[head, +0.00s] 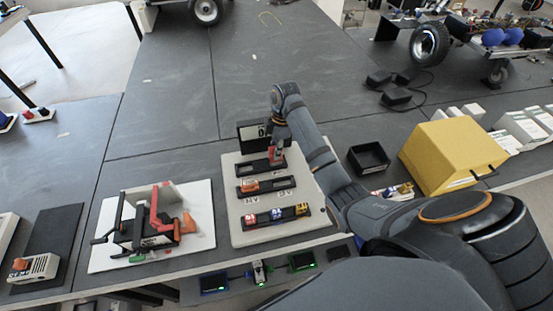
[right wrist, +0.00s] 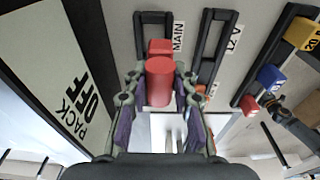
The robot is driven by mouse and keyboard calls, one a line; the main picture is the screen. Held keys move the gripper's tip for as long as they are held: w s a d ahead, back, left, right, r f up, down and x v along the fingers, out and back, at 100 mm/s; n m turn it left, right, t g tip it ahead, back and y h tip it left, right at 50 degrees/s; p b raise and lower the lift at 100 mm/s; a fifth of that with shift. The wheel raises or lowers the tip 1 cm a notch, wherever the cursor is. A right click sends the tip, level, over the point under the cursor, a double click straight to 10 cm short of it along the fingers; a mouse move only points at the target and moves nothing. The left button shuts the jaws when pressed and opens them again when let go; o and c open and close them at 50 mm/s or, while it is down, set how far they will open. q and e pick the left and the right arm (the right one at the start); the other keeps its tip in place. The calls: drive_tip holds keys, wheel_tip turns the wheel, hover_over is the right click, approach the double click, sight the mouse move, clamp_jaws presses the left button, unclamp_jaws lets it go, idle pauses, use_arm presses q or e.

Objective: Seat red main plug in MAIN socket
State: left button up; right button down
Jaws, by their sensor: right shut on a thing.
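The red main plug (right wrist: 159,82) is between the fingers of my right gripper (right wrist: 158,85); its round red handle faces the wrist camera, with a red block just beyond it. In the head view the red plug (head: 277,155) shows under my right gripper (head: 277,150), at the right part of the black MAIN socket (head: 249,167) on the pale board. In the right wrist view the red block lies over the lower part of the MAIN socket frame (right wrist: 139,30), beside its MAIN label (right wrist: 178,36). Its depth in the socket cannot be told. My left gripper is out of view.
A second black socket (head: 278,184), labelled 12 V in the wrist view, holds an orange-red plug (head: 250,185). A row of coloured fuses (head: 276,213) lies nearer. A PACK OFF display (head: 250,131) stands behind. A black tray (head: 368,158) and yellow box (head: 450,152) are right.

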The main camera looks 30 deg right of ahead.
drive_tip(key=shift+w+d+f, duration=0.35)
drive_tip(key=shift+f, duration=0.15)
drive_tip(key=shift+w+f, duration=0.1)
drive_tip(key=shift+f, duration=1.55)
drive_tip(key=shift+f, duration=0.15)
drive_tip(key=c, duration=1.1)
unclamp_jaws()
drive_tip(key=r, duration=0.6)
drive_tip(key=d+r, duration=0.1)
drive_tip(key=r, duration=0.2)
drive_tip(key=shift+b, duration=0.35)
drive_tip(key=r, duration=0.1)
drive_tip(key=r+p, duration=0.2)
drive_tip(key=shift+s+d+r, duration=0.15)
drive_tip(key=shift+s+d, duration=0.05)
drive_tip(key=shift+s, duration=0.05)
